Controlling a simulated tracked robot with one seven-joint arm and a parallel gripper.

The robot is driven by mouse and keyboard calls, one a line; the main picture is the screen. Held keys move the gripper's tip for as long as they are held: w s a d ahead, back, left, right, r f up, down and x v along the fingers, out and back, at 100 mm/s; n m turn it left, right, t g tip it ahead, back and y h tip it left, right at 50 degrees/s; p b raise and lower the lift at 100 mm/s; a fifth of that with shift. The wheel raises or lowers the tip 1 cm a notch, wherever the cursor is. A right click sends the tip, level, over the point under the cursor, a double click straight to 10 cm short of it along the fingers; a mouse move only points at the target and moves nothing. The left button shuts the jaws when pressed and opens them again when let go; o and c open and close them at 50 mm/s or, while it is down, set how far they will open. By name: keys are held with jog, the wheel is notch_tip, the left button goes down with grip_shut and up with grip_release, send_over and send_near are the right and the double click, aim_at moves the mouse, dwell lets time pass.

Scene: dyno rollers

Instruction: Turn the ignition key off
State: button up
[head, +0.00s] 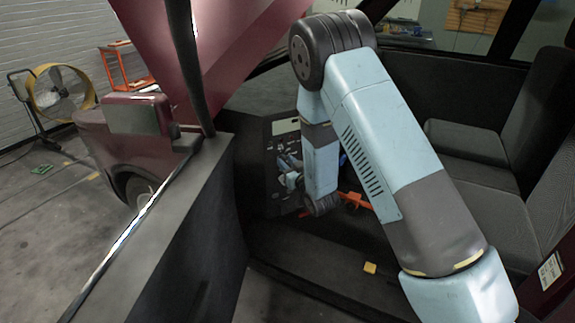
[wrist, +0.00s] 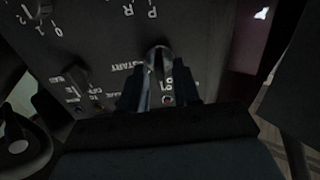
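The ignition key (wrist: 158,60) is a grey metallic shape standing out from the dark dashboard panel in the wrist view, beside the white START lettering. My gripper (wrist: 158,90) is right in front of it, with one dark finger on each side and a visible gap between them. The fingers look open around the key; whether either touches it is too dark to tell. In the head view, my arm reaches through the door opening to the dashboard panel (head: 272,172), and the key cannot be made out there.
Other dials and white markings (wrist: 75,85) lie left of the key on the panel. A round dark part (wrist: 20,145) is at the lower left. In the head view, the open door (head: 165,235), seats (head: 480,190) and a yellow tag on the floor (head: 370,267) surround my arm.

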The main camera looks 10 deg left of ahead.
jog(key=shift+o, duration=0.2)
jog(key=v, duration=1.3)
jog(key=shift+s+d, duration=0.2)
jog(key=shift+s, duration=0.15)
jog(key=d+r+m+g+h, duration=0.35)
jog(key=d+r+h, duration=0.45)
jog(key=d+r, duration=0.9)
jog(key=s+d+r+m+g, duration=0.1)
jog(key=s+r, duration=0.3)
jog(key=s, duration=0.5)
jog(key=s+d+r+m+g+h, duration=0.1)
jog(key=s+d+r, duration=0.3)
jog(key=s, duration=0.4)
jog(key=s+d+r+m+g+h, duration=0.1)
jog(key=s+d+r+g, duration=0.2)
jog(key=s, duration=0.6)
notch_tip(320, 180, up, 2)
jog(key=shift+s+d+r+m+g, duration=0.1)
jog(key=shift+s+d+m+g, duration=0.1)
jog(key=shift+s+m+g, duration=0.15)
